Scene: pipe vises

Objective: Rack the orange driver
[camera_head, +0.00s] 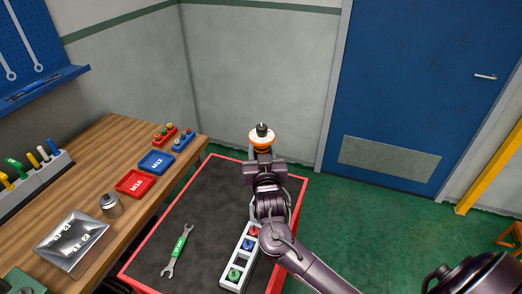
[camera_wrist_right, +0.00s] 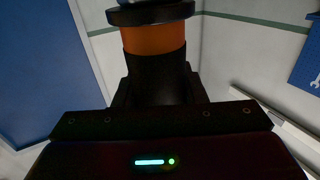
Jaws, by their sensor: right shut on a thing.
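My right gripper (camera_head: 262,156) is raised above the far end of the red-edged cart and is shut on an orange and black object, which looks like the orange driver (camera_head: 262,139). Its black end points up, with an orange and pale band below it. In the right wrist view, the orange driver (camera_wrist_right: 153,40) shows as an orange band under a wide black collar, upright between my fingers. Its lower part is hidden by the gripper. A grey rack (camera_head: 38,181) with several coloured handles stands on the wooden bench at the left. My left gripper is out of view.
The cart top (camera_head: 205,205) holds a green-handled wrench (camera_head: 178,250) and a pale tray (camera_head: 238,268) with coloured round pieces. The bench carries a red tray (camera_head: 136,183), a blue tray (camera_head: 156,162), a metal cylinder (camera_head: 111,205) and a shiny box (camera_head: 75,243).

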